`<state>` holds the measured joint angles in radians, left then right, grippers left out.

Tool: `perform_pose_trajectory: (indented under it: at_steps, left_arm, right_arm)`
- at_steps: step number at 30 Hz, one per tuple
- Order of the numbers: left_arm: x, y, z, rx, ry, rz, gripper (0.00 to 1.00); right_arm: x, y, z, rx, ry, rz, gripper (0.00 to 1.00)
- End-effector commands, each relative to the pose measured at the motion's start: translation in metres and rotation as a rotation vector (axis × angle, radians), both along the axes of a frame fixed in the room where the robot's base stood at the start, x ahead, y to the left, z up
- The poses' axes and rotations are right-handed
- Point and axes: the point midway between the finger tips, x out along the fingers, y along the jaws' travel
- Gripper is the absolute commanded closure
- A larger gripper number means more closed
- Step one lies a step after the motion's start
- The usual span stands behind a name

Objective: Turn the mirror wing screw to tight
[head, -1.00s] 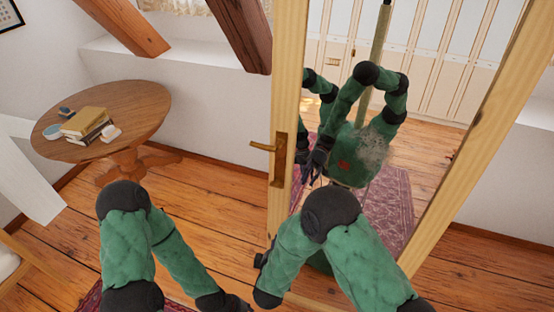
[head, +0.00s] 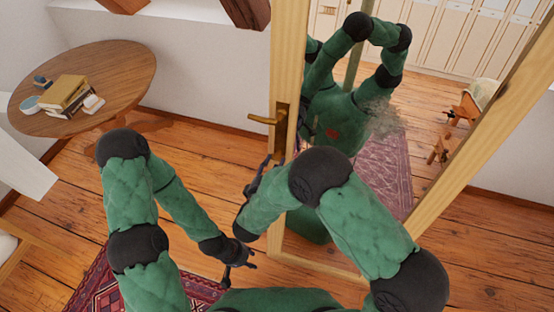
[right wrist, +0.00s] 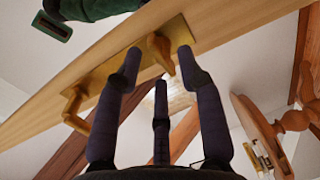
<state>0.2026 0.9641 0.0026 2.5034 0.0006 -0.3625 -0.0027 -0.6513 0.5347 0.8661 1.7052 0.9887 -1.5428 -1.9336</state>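The wood-framed mirror (head: 288,60) stands ahead, with a brass plate and lever handle (head: 268,118) on its left post. In the right wrist view, the small brass wing screw (right wrist: 162,54) sticks out from the brass plate (right wrist: 135,72). The fingertips of my right gripper (right wrist: 158,62) are spread on both sides of it, with gaps; contact cannot be told. In the head view my right gripper (head: 264,172) is just below the lever, and the screw is not discernible there. My left gripper (head: 240,266) is lower, fingers apart and empty, above the floor.
A round wooden table (head: 130,68) with stacked books (head: 68,92) stands at the left. A patterned red rug (head: 85,290) lies at the lower left. The mirror glass (head: 375,165) reflects my body. Wooden floor (head: 195,160) is clear between table and mirror.

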Motion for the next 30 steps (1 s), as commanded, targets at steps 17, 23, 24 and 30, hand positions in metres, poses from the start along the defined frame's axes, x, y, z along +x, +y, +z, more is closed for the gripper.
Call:
perform_pose_trajectory:
  at_steps: [17, 23, 24, 30]
  left_arm:
    - [0.000, 0.000, -0.008, 0.000, -0.001, 0.000, 0.60]
    - [0.000, 0.000, -0.008, 0.000, -0.001, 0.000, 0.60]
    - [0.000, 0.000, -0.008, 0.000, -0.001, 0.000, 0.60]
    - [0.000, 0.000, -0.008, 0.000, -0.001, 0.000, 0.60]
  right_arm:
    - [0.031, -0.010, -0.003, 0.001, 0.000, 0.001, 0.61]
    - [0.031, -0.010, -0.004, 0.001, 0.000, 0.001, 1.00]
    - [0.031, -0.010, -0.003, 0.001, 0.000, 0.001, 1.00]
    - [0.031, -0.010, -0.003, 0.006, -0.003, -0.001, 1.00]
